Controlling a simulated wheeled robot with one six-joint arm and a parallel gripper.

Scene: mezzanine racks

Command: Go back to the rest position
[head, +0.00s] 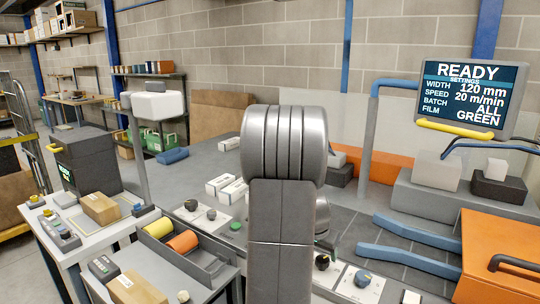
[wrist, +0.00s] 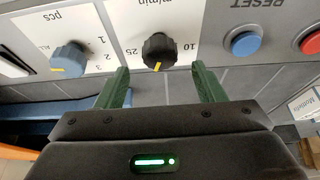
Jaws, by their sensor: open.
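My gripper (wrist: 163,88) shows in the wrist view with its two green fingers apart and nothing between them. A black knob (wrist: 159,50) with a yellow mark sits just beyond the fingertips, on a white plate marked m/min, 10 and 25. I cannot tell whether the fingers touch the panel. A blue-grey knob (wrist: 69,59) marked pcs stands to the left, and a blue button (wrist: 244,43) under the word RESET to the right.
A screen (head: 462,92) at the right reads READY, 120 mm, 20 m/min, ALL, GREEN. An orange housing (head: 495,265) and blue rails (head: 410,262) lie at the right. A side table (head: 85,238) with boxes and a tray (head: 205,262) of yellow and orange rolls stand at the left.

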